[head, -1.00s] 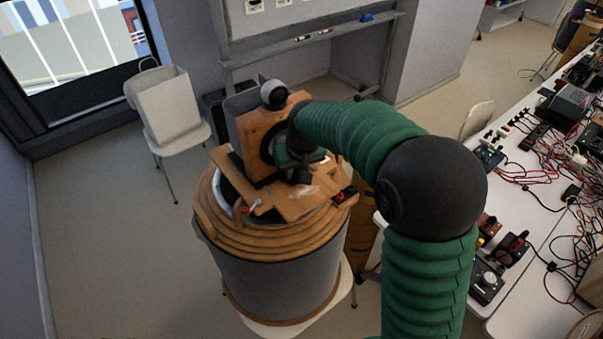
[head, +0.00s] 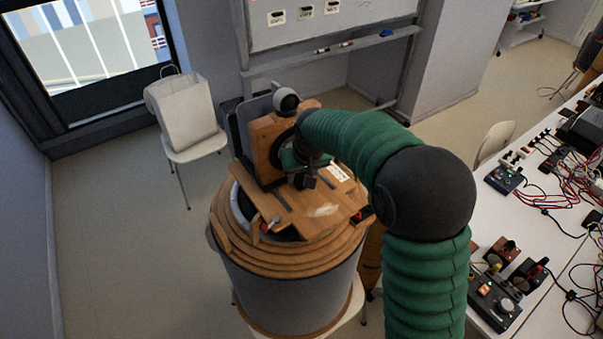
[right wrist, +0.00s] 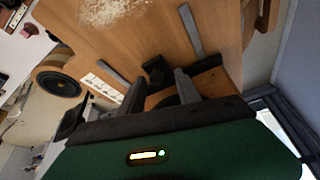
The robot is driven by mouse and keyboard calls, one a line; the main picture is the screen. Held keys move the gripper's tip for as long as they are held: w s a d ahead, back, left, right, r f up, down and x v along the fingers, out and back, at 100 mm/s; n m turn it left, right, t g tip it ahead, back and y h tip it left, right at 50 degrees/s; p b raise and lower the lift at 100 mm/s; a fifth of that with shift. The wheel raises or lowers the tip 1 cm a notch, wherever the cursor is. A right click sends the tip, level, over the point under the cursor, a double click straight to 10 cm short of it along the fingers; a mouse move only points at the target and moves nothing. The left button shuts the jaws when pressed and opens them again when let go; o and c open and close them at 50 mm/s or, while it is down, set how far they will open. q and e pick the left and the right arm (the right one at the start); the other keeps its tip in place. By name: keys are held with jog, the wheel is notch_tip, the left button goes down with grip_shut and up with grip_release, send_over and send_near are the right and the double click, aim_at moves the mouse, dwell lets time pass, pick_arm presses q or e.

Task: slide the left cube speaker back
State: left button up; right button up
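A wooden cube speaker (head: 262,148) stands upright at the back left of a wooden board (head: 318,212) on top of a grey drum (head: 290,285). Its front has a dark round cone, partly hidden by my right gripper. My right gripper (head: 304,182) is low in front of the speaker, close to its face; I cannot tell whether they touch. In the right wrist view my right gripper (right wrist: 158,88) has its two dark fingers apart, with a black block (right wrist: 155,72) beyond the gap. My left gripper is not in view.
A white chair (head: 196,146) with a bag stands at the back left. A table (head: 528,200) with devices and cables fills the right side. Floor left of the drum is free.

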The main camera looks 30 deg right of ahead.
jog(key=shift+s+r, duration=0.15)
jog(key=shift+r, duration=0.35)
pick_arm(q)
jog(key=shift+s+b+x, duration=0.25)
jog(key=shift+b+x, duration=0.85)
jog(key=shift+b, duration=0.05)
pick_arm(e)
jog(key=v, duration=1.5)
jog(key=shift+r, duration=0.35)
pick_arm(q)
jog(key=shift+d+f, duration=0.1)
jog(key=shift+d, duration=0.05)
pick_arm(e)
jog(key=shift+s+d, duration=0.1)
jog(key=shift+s, duration=0.1)
jog(key=shift+f, duration=0.1)
